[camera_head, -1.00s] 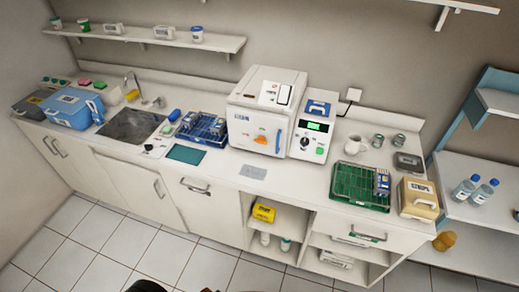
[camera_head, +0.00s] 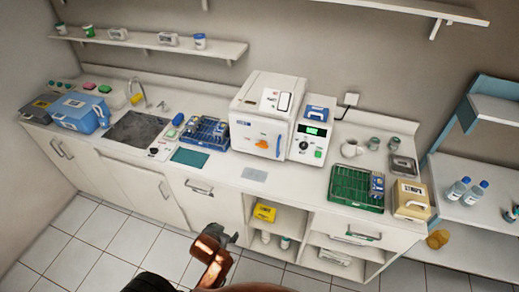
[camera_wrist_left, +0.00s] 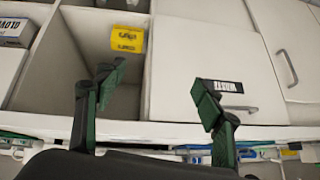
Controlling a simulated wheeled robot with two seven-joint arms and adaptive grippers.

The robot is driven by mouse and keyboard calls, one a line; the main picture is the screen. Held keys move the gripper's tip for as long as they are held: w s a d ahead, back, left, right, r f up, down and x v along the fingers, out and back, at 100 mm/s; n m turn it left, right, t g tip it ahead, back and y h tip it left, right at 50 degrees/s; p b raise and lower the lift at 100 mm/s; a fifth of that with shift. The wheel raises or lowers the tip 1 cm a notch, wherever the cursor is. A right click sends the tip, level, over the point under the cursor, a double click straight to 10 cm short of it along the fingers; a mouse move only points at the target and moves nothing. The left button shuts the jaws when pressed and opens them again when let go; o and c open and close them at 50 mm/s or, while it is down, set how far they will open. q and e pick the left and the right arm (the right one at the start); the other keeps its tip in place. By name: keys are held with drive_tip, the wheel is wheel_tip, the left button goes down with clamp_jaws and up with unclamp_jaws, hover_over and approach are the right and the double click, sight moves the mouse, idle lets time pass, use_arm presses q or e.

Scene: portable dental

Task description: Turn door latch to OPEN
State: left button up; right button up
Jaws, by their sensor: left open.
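The white autoclave (camera_head: 270,108) stands on the counter in the middle of the head view. Its front door carries an orange latch (camera_head: 262,143), which lies roughly sideways; its exact setting is too small to read. My left gripper (camera_head: 222,236) is low in front of the counter, below and left of the latch and well apart from it. The left wrist view shows its two green fingers (camera_wrist_left: 157,84) spread apart with nothing between them, and the cabinet fronts beyond. The latch does not show in that view. My right gripper is not in view.
A control unit (camera_head: 308,140) stands right of the autoclave. A blue rack (camera_head: 205,131) is to its left and a green tray (camera_head: 352,190) to its right. A yellow box (camera_head: 264,212) sits in the open shelf below. The counter edge lies between gripper and autoclave.

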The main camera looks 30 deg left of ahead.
use_arm(q)
drive_tip(key=w+a+r+n+t+y, duration=0.1)
drive_tip(key=w+a+r+t, duration=0.15)
drive_tip(key=w+r, duration=0.4)
drive_tip(key=w+a+r+n+t+y, duration=0.1)
drive_tip(key=w+a+r+t, duration=0.15)
drive_tip(key=w, duration=0.65)
drive_tip(key=t, duration=0.5)
approach(261, 147)
drive_tip(key=shift+m, duration=0.4)
drive_tip(key=x, duration=0.7)
drive_tip(key=shift+w+a, duration=0.15)
drive_tip(key=shift+w, duration=0.15)
drive_tip(key=shift+w+a, duration=0.1)
drive_tip(key=shift+w, duration=0.35)
drive_tip(key=c, duration=1.2)
